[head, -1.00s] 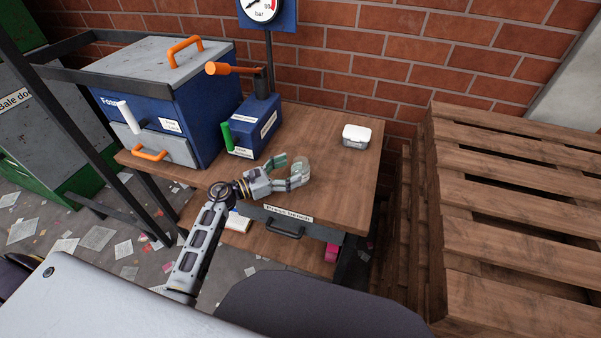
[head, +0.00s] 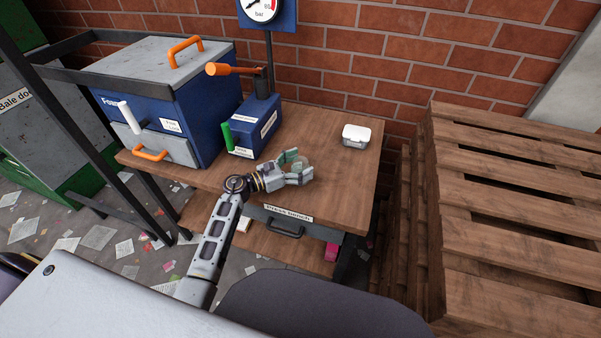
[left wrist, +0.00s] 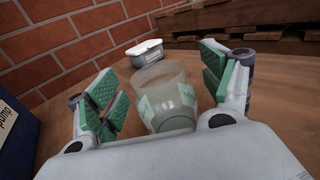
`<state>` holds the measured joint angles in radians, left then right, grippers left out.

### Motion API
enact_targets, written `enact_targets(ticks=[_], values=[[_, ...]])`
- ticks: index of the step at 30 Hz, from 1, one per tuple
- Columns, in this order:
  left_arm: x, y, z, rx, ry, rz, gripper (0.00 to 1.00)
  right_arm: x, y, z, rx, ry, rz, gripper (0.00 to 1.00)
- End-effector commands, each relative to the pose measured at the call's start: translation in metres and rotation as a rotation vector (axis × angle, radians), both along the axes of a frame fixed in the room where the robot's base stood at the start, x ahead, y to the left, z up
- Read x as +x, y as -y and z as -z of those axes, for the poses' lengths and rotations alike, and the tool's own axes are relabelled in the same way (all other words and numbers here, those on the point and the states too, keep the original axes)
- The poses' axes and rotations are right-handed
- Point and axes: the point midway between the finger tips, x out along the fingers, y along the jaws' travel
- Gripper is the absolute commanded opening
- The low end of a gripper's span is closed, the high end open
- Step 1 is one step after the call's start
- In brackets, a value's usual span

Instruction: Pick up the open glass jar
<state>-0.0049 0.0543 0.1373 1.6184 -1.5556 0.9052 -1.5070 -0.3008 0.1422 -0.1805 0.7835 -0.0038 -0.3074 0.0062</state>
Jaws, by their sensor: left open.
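The open glass jar (left wrist: 168,90) is clear and stands on the wooden bench top. In the left wrist view its rounded wall lies between the two green-padded fingers of my left gripper (left wrist: 165,88). The fingers are open, with a visible gap on the jar's right side. On the left the finger is close; I cannot tell if it touches. In the head view my left gripper (head: 297,166) is low over the bench, and its fingers mostly hide the jar. My right gripper is not in view.
A small white-lidded container (head: 355,136) stands behind and right of the jar. A blue pump box (head: 254,127) with a green handle is left of the gripper. A larger blue press (head: 190,90) is at the left. The bench top (head: 345,185) is clear to the right.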

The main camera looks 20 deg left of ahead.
Motion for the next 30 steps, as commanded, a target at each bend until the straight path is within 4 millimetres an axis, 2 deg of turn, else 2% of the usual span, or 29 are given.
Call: enact_targets(ticks=[2,16,24,30], values=[[0.000,0.000,0.000,0.000,0.000,0.000,0.81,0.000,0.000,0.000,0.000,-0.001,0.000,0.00],[0.000,0.000,0.000,-0.001,0.001,0.000,0.23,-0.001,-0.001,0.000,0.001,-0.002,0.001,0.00],[0.000,0.000,-0.002,0.001,0.001,0.000,0.23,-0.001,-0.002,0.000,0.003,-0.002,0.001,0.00],[0.000,-0.001,-0.015,0.003,0.001,0.000,0.23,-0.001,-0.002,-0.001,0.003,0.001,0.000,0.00]])
